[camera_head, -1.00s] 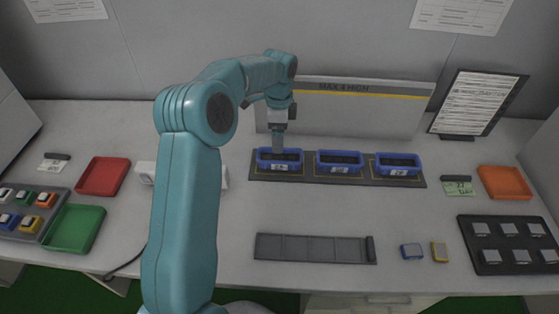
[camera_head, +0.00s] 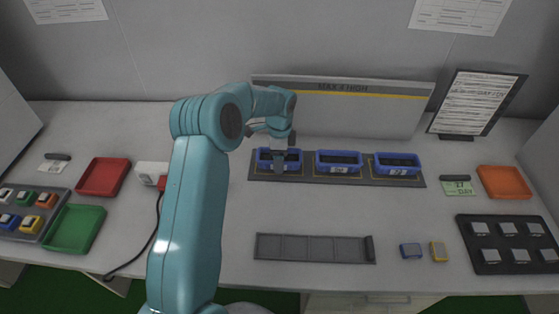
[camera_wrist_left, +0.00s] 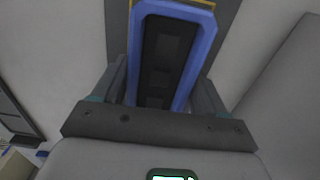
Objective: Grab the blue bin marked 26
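Three blue bins stand in a row on a dark mat: the left bin (camera_head: 262,165), the middle bin (camera_head: 339,168) and the right bin (camera_head: 398,171). Their front labels are too small to read surely, and the left bin's label is hidden behind my gripper. My left gripper (camera_head: 279,163) is at the left bin. In the left wrist view the fingers (camera_wrist_left: 160,92) stand apart on either side of a blue bin (camera_wrist_left: 203,58), with narrow gaps seeming to remain beside its walls. My right gripper is not in view.
A panel (camera_head: 385,112) reading "MAX 4 HIGH" stands behind the bins. A grey strip tray (camera_head: 312,248) lies in front. Red (camera_head: 103,177) and green (camera_head: 74,229) trays are left, an orange tray (camera_head: 504,182) right. A white power block (camera_head: 151,172) with a cable sits beside my arm.

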